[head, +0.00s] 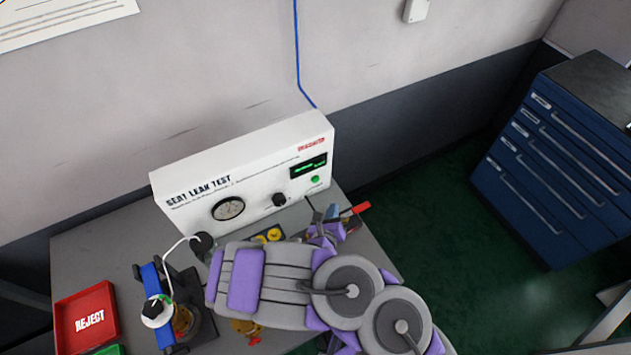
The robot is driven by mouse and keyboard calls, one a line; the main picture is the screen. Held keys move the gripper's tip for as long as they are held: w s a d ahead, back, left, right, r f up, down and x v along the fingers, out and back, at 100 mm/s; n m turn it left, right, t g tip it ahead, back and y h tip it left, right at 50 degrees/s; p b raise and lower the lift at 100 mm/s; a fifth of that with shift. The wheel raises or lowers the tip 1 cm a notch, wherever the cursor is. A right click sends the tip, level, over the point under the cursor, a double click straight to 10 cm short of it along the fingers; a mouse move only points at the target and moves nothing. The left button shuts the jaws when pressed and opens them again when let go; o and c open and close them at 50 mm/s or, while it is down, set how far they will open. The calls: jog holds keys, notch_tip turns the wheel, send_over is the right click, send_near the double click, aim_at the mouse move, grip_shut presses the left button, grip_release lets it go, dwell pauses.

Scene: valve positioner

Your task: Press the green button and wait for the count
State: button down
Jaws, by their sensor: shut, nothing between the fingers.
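The white seat leak test box (258,178) stands at the back of the grey bench. Its green button (315,180) is at the right end of the front panel, below a dark display (308,166) with green characters too small to read. A gauge (228,208) and a black knob (279,200) are also on the panel. My gripper (332,214) is shut and empty, low in front of the box's right end, below and apart from the green button. My arm hides part of the bench.
A blue clamp fixture (154,280) with a brass part stands left of my arm. A red REJECT tray (86,316) lies at the far left. A red-handled item (355,209) is right by my gripper. A blue drawer cabinet (560,160) stands on the right, across open green floor.

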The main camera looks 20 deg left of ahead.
aim_at(315, 179)
jog(key=w+a+b, duration=0.2)
jog(key=b, duration=0.1)
jog(key=a+b, duration=0.1)
jog(key=b, duration=0.1)
jog(key=shift+w+f, duration=0.25)
jog(key=shift+w, duration=0.15)
jog(key=a+b, duration=0.1)
jog(key=w+a+b, duration=0.1)
jog(key=w+a, duration=0.1)
jog(key=shift+w+r+b, duration=0.25)
jog(key=shift+b, duration=0.15)
jog(key=shift+w+a+r, duration=0.1)
dwell(1.3)
jog(key=shift+w+a, duration=0.15)
jog(key=shift+a, duration=0.05)
jog(key=shift+w+a, duration=0.25)
jog(key=shift+a, duration=0.1)
dwell(0.8)
jog(key=shift+s+d, duration=0.1)
jog(key=shift+d, duration=0.05)
jog(key=shift+s+d+p, duration=0.45)
jog(key=shift+d+p, duration=0.1)
jog(key=shift+p, duration=0.45)
